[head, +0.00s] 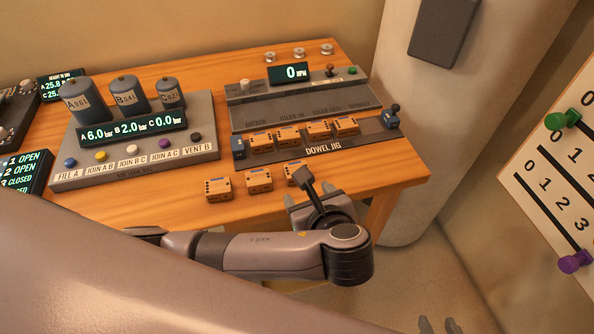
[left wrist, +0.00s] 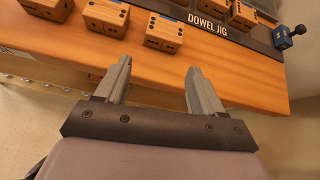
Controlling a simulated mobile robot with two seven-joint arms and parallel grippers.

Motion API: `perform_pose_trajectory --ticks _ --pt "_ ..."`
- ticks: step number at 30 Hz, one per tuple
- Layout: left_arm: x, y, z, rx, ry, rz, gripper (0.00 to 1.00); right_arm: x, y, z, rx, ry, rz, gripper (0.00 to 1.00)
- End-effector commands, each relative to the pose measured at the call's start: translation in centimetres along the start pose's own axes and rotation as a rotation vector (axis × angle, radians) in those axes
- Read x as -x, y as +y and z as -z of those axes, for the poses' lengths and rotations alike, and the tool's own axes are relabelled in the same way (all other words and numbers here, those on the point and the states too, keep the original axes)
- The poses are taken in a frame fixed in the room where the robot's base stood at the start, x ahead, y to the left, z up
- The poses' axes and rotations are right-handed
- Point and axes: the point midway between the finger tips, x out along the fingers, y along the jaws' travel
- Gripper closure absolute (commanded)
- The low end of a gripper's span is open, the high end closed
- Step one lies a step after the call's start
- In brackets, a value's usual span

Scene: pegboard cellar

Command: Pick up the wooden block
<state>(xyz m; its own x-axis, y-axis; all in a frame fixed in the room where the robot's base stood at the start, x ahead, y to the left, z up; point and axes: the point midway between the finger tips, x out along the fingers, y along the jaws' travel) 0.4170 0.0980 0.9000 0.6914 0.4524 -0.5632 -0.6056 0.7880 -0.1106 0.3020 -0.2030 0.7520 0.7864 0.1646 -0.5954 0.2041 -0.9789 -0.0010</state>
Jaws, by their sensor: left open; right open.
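Three loose wooden blocks with dark dots lie in a row near the table's front edge: a left block (head: 218,189), a middle block (head: 258,181) and a right block (head: 293,174). My left wrist partly covers the right block in the head view. That block also shows in the left wrist view (left wrist: 164,34), above the fingers and apart from them. My left gripper (left wrist: 158,66) is open and empty at the table's front edge. My right gripper (head: 440,325) is open and empty at the bottom of the head view, away from the table; only its fingertips show.
The dowel jig (head: 352,146) behind the loose blocks holds several similar blocks. A grey panel with canisters (head: 62,178) stands to the left. The wooden table (head: 395,178) has free room at its right front. A pale pillar (head: 400,110) rises beyond its right edge.

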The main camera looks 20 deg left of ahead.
Motion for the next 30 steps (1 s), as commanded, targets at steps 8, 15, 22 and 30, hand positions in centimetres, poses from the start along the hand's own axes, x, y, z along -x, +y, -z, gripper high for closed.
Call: perform_pose_trajectory --ticks 8,15,22,30 --pt "-1.4 -0.5 -1.6 -0.133 -0.106 -0.01 0.32 0.0 0.0 0.0 0.001 0.0 0.0 0.54" --pt "-4.3 -0.3 -2.5 -0.13 -0.104 -0.011 0.32 0.1 0.0 0.2 0.001 0.0 0.0 0.54" --pt "-7.2 -0.2 -2.9 -0.128 -0.101 -0.01 0.32 0.3 0.0 0.4 0.001 0.0 0.0 0.54" --pt "-7.4 -0.3 -2.8 -0.127 -0.099 -0.007 0.32 0.2 0.0 0.4 0.001 0.0 0.0 0.54"
